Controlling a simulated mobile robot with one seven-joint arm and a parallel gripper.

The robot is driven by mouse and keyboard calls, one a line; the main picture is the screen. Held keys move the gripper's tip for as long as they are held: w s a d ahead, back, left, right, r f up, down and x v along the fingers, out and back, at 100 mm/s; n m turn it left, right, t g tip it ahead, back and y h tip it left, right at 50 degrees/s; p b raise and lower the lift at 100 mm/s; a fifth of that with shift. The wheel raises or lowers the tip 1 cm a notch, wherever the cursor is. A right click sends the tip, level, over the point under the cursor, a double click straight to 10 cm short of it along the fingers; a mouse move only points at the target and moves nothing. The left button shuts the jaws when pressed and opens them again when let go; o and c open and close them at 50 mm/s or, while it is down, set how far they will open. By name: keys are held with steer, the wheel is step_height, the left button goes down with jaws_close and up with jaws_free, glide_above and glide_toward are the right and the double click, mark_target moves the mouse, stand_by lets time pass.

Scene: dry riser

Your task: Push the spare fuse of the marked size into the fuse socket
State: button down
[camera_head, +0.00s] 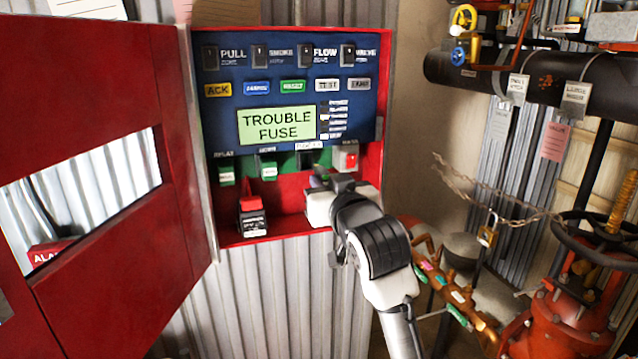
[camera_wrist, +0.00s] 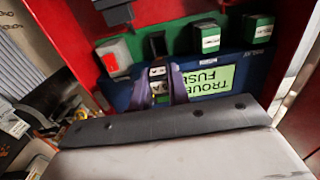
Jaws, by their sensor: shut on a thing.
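The red alarm panel (camera_head: 228,222) stands open. Its display (camera_head: 276,125) reads "TROUBLE FUSE". My gripper (camera_head: 320,178) is in front of the green strip, at the lower right of the panel. In the wrist view, upside down, its two fingers (camera_wrist: 160,92) are shut on a small piece that I take for the spare fuse (camera_wrist: 160,90); its size mark is not readable. The dark slot on the green strip, apparently the fuse socket (camera_wrist: 157,45), lies just beyond the fingertips. It shows in the head view (camera_head: 308,160) under a white label. I cannot tell whether fuse and socket touch.
Green labelled relays (camera_head: 268,168) sit left of the socket, and a white block with a red button (camera_head: 346,158) sits close on its right. A red-and-black labelled holder (camera_head: 252,218) stands on the panel floor. The open red door (camera_head: 110,270) bounds the left; pipes and a red valve (camera_head: 565,310) stand right.

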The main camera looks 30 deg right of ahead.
steer(key=shift+f, duration=0.1)
steer(key=shift+f, duration=0.2)
steer(key=shift+w+d+r, duration=0.15)
steer(key=shift+w, duration=0.5)
steer(key=shift+p+x, duration=0.45)
steer(key=shift+x, duration=1.7)
steer(key=shift+p+x, duration=0.65)
steer(key=shift+x, duration=1.15)
steer(key=c, duration=1.3)
jaws_free()
steer(key=shift+o, duration=0.2)
